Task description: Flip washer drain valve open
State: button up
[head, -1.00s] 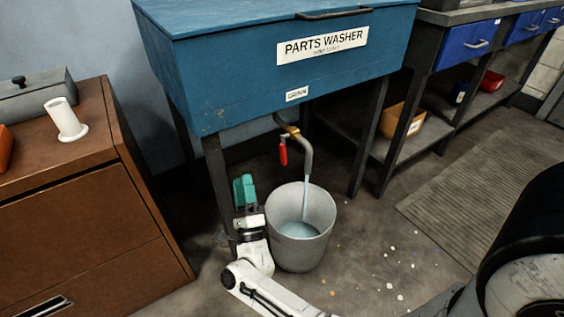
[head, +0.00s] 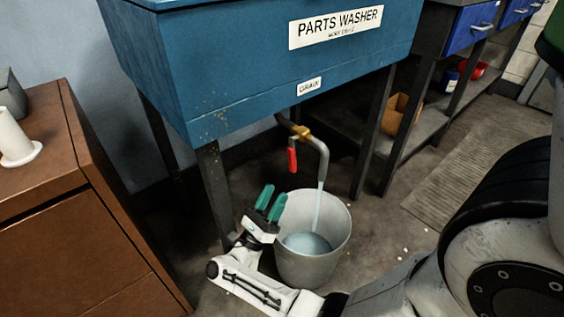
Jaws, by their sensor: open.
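The blue parts washer (head: 230,75) has a grey drain pipe (head: 322,158) under it with a brass valve (head: 299,131). The valve's red lever (head: 292,160) hangs straight down. Pale liquid (head: 318,208) runs from the pipe's end into a grey bucket (head: 325,262) on the floor, which holds some liquid. My gripper (head: 271,201) is open and empty, with two teal fingers pointing up. It shows below and slightly left of the lever, at the bucket's left rim, apart from the lever. Whether it touches the bucket cannot be told.
The washer's dark front left leg (head: 214,190) stands just left of my gripper. A brown cabinet (head: 75,220) stands at left with a white spool-like object (head: 14,142) on top. A workbench shelf with an orange-brown bin (head: 401,114) is at right. A ribbed mat (head: 465,175) lies on the floor.

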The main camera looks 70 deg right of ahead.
aim_at(290, 167)
jog(key=shift+m+g, duration=0.4)
jog(key=shift+m, duration=0.1)
jog(key=x, duration=0.5)
jog(key=p+x, duration=0.1)
jog(key=x, duration=0.4)
jog(key=shift+s+d+p, duration=0.2)
jog(key=shift+d+p, duration=0.1)
jog(key=shift+d, duration=0.15)
grip_shut()
